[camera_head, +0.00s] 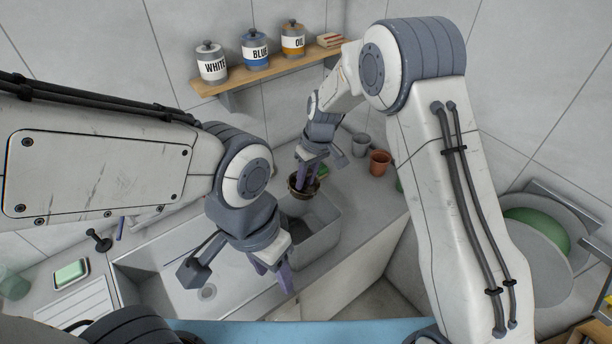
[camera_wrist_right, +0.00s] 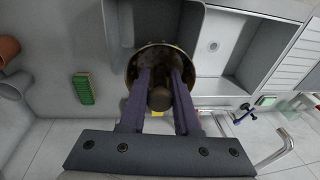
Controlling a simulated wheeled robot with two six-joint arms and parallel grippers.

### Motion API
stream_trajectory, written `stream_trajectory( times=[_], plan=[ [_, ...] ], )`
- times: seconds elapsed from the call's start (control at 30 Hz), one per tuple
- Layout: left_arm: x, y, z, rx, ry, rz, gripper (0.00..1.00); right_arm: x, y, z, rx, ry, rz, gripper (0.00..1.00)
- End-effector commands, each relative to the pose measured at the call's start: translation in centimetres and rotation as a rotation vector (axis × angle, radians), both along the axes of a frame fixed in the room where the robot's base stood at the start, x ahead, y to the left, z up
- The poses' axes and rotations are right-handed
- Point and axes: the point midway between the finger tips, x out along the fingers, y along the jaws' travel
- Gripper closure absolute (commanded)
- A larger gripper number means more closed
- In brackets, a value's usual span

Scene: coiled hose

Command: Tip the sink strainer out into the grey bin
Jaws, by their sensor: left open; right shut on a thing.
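The sink strainer (camera_head: 303,195) is a round, dark brown bowl with a brass-coloured rim. It also shows in the right wrist view (camera_wrist_right: 150,55), with dark matter inside and a knob in its middle. My right gripper (camera_head: 302,183) is shut on that knob, and the strainer looks about level. The grey bin (camera_head: 326,238) seems to be the open grey box beside the sink; the strainer appears at its back edge, height unclear. My left gripper (camera_head: 273,279) is open and empty, in front of the bin. My left arm hides part of the sink.
The sink (camera_head: 165,262) with its drain lies left of the bin. A green sponge (camera_wrist_right: 83,88), a terracotta pot (camera_head: 380,161) and a grey cup (camera_head: 360,145) stand behind and right. A shelf (camera_head: 265,72) with jars is above. A soap dish (camera_head: 70,274) is far left.

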Motion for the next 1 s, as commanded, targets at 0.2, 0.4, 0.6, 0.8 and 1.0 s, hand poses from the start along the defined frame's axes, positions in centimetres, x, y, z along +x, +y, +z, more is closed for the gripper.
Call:
stream_trajectory(
  times=[0.2, 0.4, 0.6, 0.8, 1.0],
  plan=[
    [0.0, 0.0, 0.0, 0.000, 0.000, 0.000, 0.50, 0.0, -0.4, -0.2, 0.161, -0.028, -0.006, 1.00],
    [0.0, 0.0, 0.0, 0.000, 0.000, 0.000, 0.50, -0.1, -0.9, -0.5, 0.303, -0.046, -0.009, 1.00],
    [0.0, 0.0, -1.8, -0.001, -0.001, 0.000, 0.50, -0.2, -1.6, -1.3, 0.495, -0.078, -0.012, 1.00],
    [0.0, 0.0, -4.8, -0.001, -0.001, -0.003, 0.50, -0.2, -1.9, -1.9, 0.675, -0.107, -0.010, 1.00],
    [0.0, 0.0, -7.3, -0.001, -0.001, -0.005, 0.50, -0.2, -2.3, -2.6, 0.947, -0.150, -0.013, 1.00]
  ],
)
